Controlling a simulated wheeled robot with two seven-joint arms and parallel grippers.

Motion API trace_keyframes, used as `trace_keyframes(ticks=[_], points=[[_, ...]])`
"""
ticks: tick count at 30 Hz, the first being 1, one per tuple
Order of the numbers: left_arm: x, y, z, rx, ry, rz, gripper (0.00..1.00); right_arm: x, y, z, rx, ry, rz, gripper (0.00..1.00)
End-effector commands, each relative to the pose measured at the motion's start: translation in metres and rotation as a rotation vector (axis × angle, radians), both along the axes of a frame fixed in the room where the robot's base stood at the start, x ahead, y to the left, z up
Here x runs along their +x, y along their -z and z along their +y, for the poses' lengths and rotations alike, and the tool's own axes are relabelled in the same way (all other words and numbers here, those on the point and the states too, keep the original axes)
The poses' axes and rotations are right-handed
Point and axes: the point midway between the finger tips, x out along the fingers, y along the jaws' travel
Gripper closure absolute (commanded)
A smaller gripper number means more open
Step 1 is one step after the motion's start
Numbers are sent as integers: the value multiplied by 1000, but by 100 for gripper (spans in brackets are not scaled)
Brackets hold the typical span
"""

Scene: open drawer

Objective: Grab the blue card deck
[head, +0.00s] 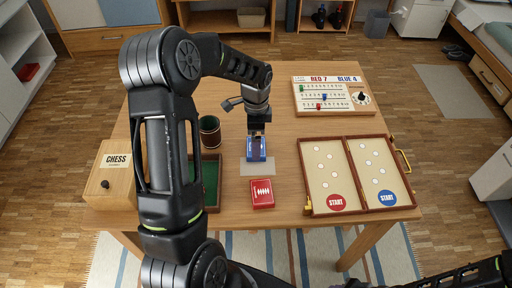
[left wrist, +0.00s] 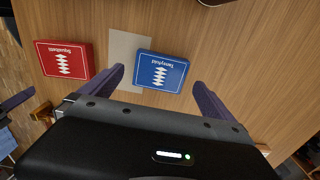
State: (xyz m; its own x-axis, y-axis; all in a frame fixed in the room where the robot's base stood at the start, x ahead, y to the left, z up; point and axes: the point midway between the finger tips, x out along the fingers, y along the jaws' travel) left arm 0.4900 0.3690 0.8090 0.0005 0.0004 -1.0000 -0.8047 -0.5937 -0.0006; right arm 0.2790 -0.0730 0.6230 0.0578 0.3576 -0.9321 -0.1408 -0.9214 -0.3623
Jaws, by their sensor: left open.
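The blue card deck (head: 256,149) lies flat on the table, partly on a pale grey mat (head: 258,169). My left gripper (head: 256,130) is above it, pointing down, and hides its far end in the head view. In the left wrist view the blue deck (left wrist: 162,71) lies between the two open fingers (left wrist: 160,82), with a gap on each side. Nothing is held. My right gripper cannot be made out; only part of an arm shows at the lower right of the head view.
A red card deck (head: 262,193) lies in front of the mat. A dark cup (head: 210,131) and green-lined tray (head: 211,181) stand left. A chess box (head: 112,172) is at the far left. An open game case (head: 343,150) and a scoreboard (head: 333,95) lie right.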

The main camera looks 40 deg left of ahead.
Motion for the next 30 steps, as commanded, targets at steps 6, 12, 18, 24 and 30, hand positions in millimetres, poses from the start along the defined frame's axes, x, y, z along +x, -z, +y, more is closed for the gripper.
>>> trace_keyframes(ticks=[6,12,18,24,30], points=[[0,28,-1,-1,0,3,0,0,-7,0,0,0,1,64],[1,31,0,0,0,0,0,0,-6,0,0,0,1,64],[1,31,0,0,0,0,0,0,-6,0,0,0,1,64],[1,31,0,0,0,0,0,0,-6,0,0,0,1,64],[1,30,0,0,0,0,13,0,-6,0,0,0,1,64]])
